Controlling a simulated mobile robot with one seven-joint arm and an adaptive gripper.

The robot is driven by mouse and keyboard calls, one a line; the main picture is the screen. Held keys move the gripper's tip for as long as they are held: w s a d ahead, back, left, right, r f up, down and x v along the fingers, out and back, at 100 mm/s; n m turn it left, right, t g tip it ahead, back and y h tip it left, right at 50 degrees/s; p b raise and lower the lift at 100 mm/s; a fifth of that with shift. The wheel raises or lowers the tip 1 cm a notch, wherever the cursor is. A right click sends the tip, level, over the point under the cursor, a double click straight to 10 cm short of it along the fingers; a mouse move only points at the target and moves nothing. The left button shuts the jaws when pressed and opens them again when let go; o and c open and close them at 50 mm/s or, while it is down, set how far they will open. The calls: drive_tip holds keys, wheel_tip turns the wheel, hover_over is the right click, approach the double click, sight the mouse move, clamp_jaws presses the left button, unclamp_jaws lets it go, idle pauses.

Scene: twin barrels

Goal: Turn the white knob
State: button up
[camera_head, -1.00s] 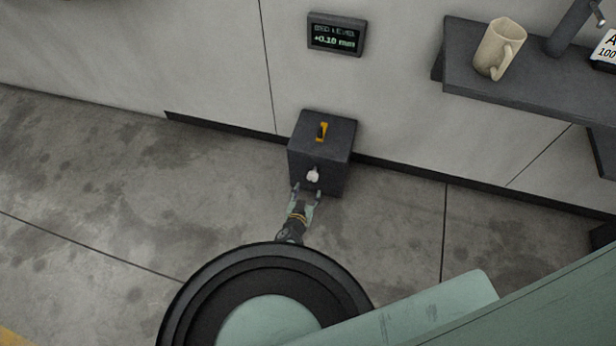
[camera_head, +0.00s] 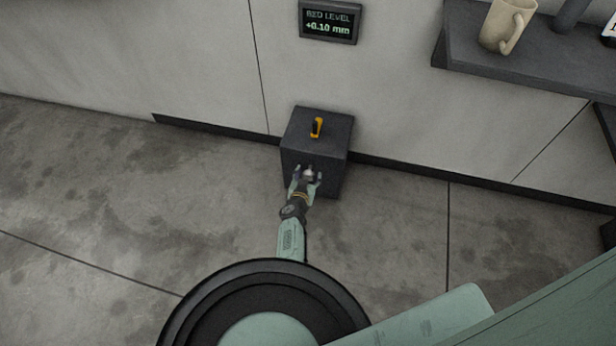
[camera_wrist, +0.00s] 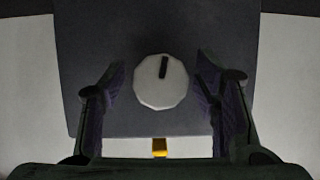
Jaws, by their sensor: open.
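The white knob (camera_wrist: 160,88) shows in the wrist view as a faceted disc with a dark pointer mark near its upper edge. It sits on the front face of a dark grey box (camera_head: 331,172). My gripper (camera_wrist: 162,92) is open, with one finger on each side of the knob and a visible gap on both sides. In the head view my gripper (camera_head: 307,174) is at the box's front face and mostly hides the knob.
The box stands on the concrete floor against a pale wall. A display (camera_head: 329,21) on the wall reads "BED LEVEL +0.10 mm". A dark shelf (camera_head: 560,62) with a beige mug (camera_head: 505,27) juts out at the upper right. The floor left of the box is clear.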

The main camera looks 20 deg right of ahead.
drive_tip(key=shift+c, duration=0.5)
drive_tip(key=c, duration=1.1)
drive_tip(key=shift+a+r+p, duration=0.1)
drive_tip(key=shift+p, duration=0.25)
